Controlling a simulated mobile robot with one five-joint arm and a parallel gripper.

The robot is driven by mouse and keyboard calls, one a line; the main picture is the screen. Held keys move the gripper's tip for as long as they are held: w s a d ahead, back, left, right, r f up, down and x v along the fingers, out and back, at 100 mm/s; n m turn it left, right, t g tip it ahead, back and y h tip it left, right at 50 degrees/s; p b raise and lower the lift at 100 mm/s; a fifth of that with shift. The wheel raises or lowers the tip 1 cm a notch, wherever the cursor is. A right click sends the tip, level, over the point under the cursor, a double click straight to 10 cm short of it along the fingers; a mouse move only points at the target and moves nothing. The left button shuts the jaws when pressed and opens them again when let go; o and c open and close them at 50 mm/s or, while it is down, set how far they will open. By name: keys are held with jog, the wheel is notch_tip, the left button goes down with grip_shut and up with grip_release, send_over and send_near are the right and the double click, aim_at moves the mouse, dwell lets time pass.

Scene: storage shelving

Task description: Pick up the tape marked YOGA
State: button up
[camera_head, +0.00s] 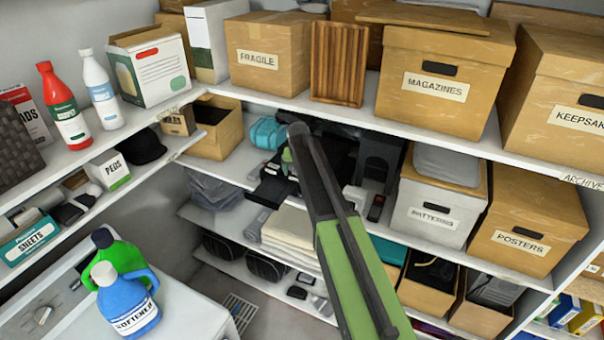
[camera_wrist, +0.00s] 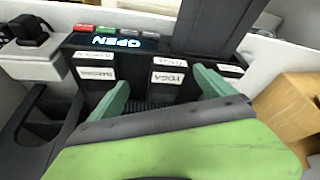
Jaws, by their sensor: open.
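In the wrist view, the tape marked YOGA (camera_wrist: 170,88) is a black cassette with a white label, its lettering inverted. It stands among other labelled black tapes below a lit panel. My gripper (camera_wrist: 161,80) is open, with one green finger to the left of the YOGA tape and one to the right. The tape appears between the fingertips; I cannot tell whether they touch it or how deep they reach. In the head view my arm covers much of the shelf around the gripper, and the YOGA label cannot be made out.
A black tape with a white label (camera_wrist: 96,74) stands left of the YOGA tape. The panel reading OPEN (camera_wrist: 117,42) is behind. A cardboard box (camera_wrist: 290,108) is at the right. In the head view, the POSTERS box (camera_head: 525,225) stands right of my arm, under the upper shelf.

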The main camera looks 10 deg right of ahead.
jog(key=shift+w+d+r, duration=0.1)
jog(key=shift+w, duration=0.25)
jog(key=w, duration=0.3)
jog(key=shift+w+d, duration=0.15)
jog(key=shift+d, duration=0.25)
notch_tip(320, 180, down, 3)
jog(key=shift+w+r+b, duration=0.1)
jog(key=shift+r+b, duration=0.05)
jog(key=shift+b, duration=1.1)
jog(key=shift+w+d+f+b, duration=0.1)
jog(key=shift+w+f+b, duration=0.05)
jog(key=shift+f+b, duration=0.15)
jog(key=shift+r, duration=0.25)
jog(key=c, duration=1.8)
